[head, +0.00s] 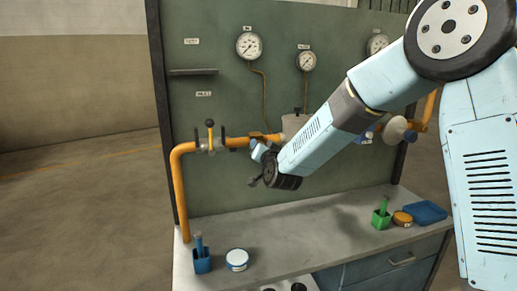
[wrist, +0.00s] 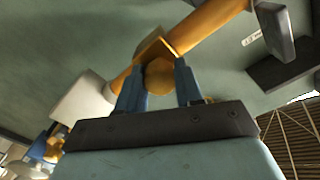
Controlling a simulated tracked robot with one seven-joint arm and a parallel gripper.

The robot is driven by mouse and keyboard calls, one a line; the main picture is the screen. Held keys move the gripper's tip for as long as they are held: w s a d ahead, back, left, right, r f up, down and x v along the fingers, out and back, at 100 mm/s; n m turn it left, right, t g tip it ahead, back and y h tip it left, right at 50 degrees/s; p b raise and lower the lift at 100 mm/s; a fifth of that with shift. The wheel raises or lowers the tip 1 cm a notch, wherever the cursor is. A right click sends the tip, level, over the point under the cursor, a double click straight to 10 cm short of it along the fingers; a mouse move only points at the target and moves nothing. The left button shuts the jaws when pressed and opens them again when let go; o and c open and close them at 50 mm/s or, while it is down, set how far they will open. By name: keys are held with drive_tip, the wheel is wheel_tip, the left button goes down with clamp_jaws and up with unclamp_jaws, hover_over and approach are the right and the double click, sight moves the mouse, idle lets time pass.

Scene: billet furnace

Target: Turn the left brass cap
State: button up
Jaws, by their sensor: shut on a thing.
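The left brass cap (wrist: 158,78) is a round brass piece on the orange pipe's fitting. In the wrist view it sits between the two blue fingers of my gripper (wrist: 159,70), one finger on each side. My gripper is shut on it. In the head view my arm reaches from the right to the pipe, and my gripper (head: 257,153) is at a brass-coloured fitting (head: 264,138) on the pipe. The cap itself is hidden there behind my gripper. How far the cap is turned cannot be told.
The orange pipe (head: 179,185) runs along a green panel (head: 215,105) with several gauges. Below, the grey bench (head: 290,225) holds a blue holder (head: 202,262), a round tin (head: 237,260), a green holder (head: 381,220) and a blue tray (head: 425,212).

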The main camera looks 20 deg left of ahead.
drive_tip(key=shift+d+f+m, duration=0.1)
drive_tip(key=shift+f+m, duration=0.1)
drive_tip(key=shift+m, duration=3.1)
drive_tip(key=shift+d+f+m, duration=0.1)
drive_tip(key=shift+f+m, duration=0.05)
drive_tip(key=shift+m, duration=3.15)
drive_tip(key=o, duration=0.8)
drive_tip(key=shift+o, duration=1.2)
drive_tip(key=shift+a+r, duration=0.1)
drive_tip(key=shift+r, duration=0.1)
drive_tip(key=v, duration=1.3)
drive_tip(key=shift+s, duration=0.4)
